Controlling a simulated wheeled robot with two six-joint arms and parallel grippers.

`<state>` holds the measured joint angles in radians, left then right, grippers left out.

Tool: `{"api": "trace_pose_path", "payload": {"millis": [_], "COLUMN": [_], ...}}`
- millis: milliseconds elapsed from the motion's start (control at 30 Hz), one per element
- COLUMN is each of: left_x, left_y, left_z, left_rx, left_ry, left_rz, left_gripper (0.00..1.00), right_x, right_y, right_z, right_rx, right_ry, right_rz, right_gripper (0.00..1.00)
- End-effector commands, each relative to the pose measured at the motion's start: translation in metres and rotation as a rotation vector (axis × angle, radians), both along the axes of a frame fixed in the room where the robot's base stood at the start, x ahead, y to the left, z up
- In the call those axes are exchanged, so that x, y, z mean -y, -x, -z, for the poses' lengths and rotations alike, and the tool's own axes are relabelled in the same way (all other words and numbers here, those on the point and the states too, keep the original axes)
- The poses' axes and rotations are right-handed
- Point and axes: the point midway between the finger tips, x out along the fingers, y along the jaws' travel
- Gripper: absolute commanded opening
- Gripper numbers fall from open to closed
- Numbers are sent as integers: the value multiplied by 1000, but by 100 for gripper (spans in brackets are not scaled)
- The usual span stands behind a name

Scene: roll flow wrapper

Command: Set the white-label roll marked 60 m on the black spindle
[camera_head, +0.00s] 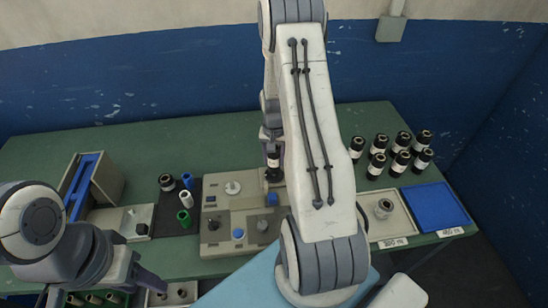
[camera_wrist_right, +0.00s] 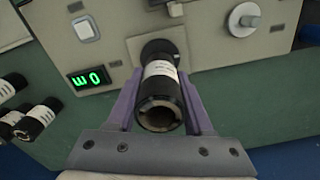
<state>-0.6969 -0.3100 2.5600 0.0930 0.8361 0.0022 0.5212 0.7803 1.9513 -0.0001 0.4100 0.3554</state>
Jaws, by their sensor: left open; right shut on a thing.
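My right gripper (camera_wrist_right: 160,95) is shut on a black roll (camera_wrist_right: 160,105) with a white label whose print is too small to read. In the head view the roll (camera_head: 273,160) stands upright at the machine's back edge. Beyond its far end a dark round piece (camera_wrist_right: 156,47), apparently the black spindle's base, shows on the machine (camera_head: 222,243). I cannot tell whether the roll is around the spindle or just above it. My left gripper (camera_head: 150,284) is open and empty at the lower left, in front of the table.
A white spindle (camera_head: 232,188) and several knobs stand on the machine. Several black rolls (camera_head: 402,140) stand at right, behind a light tray (camera_head: 402,228) and a blue tray (camera_head: 433,205). Blue, white and green rolls (camera_head: 184,218) stand on a dark mat at left.

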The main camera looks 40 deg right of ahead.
Motion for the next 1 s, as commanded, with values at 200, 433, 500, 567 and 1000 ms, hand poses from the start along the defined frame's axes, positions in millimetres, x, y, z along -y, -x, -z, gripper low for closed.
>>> {"api": "trace_pose_path", "payload": {"millis": [200,433,500,567,1000], "left_x": [0,0,0,0,0], "left_y": [0,0,0,0,0], "left_z": [0,1,2,3,13], "left_rx": [0,0,0,0,0], "left_ry": [0,0,0,0,0], "left_rz": [0,0,0,0,0], "left_gripper": [50,50,50,50,50], "right_x": [0,0,0,0,0], "right_y": [0,0,0,0,0], "right_z": [0,1,2,4,17], "right_rx": [1,0,0,0,1], "right_ry": [1,0,0,0,1], "right_rz": [0,0,0,0,0], "right_gripper": [0,0,0,0,0]}}
